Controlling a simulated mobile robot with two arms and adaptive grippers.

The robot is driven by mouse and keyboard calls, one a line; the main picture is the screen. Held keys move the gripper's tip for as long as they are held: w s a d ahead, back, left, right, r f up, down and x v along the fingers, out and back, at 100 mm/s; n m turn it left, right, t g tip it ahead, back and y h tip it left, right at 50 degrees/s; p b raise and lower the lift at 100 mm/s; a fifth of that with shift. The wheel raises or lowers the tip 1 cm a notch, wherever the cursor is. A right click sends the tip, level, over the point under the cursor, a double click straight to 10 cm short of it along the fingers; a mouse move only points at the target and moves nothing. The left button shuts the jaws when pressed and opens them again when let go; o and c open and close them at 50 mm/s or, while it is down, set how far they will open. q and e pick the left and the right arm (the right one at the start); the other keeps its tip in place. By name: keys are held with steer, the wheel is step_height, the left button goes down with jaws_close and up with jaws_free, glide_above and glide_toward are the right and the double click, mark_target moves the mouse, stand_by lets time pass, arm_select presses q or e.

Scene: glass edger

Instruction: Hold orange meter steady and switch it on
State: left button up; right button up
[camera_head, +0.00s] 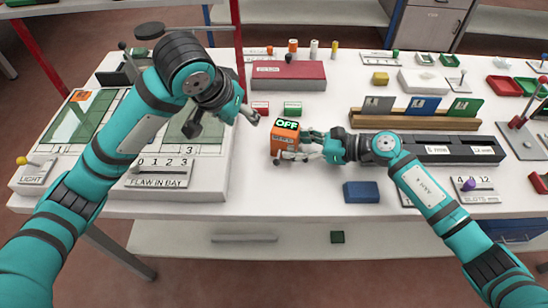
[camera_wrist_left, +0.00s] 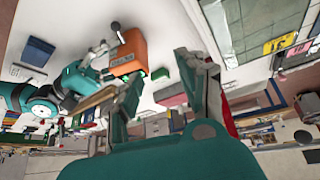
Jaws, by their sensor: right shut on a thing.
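The orange meter (camera_head: 286,136) stands on the white table near its middle, with a dark top screen reading "OFF". My right gripper (camera_head: 292,147) is shut on the orange meter from the right side, at table level. My left gripper (camera_head: 226,122) is open and empty, above the table to the left of the meter, with its fingers apart. In the left wrist view the orange meter (camera_wrist_left: 128,54) is beyond my left fingers (camera_wrist_left: 160,85), with my right gripper (camera_wrist_left: 100,50) at its side. I cannot make out a switch on the meter.
A blue block (camera_head: 361,191) lies at front right. A flaw tray unit (camera_head: 190,180) is at left. The table in front of the meter is clear.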

mark_target(276, 162)
arm_select(q)
steer(key=s+d+f+m+g, duration=0.2)
steer(key=s+d, duration=0.2)
steer(key=s, duration=0.1)
steer(key=x, duration=1.1)
steer(key=shift+f, duration=0.1)
steer(key=shift+c, duration=0.5)
jaws_close()
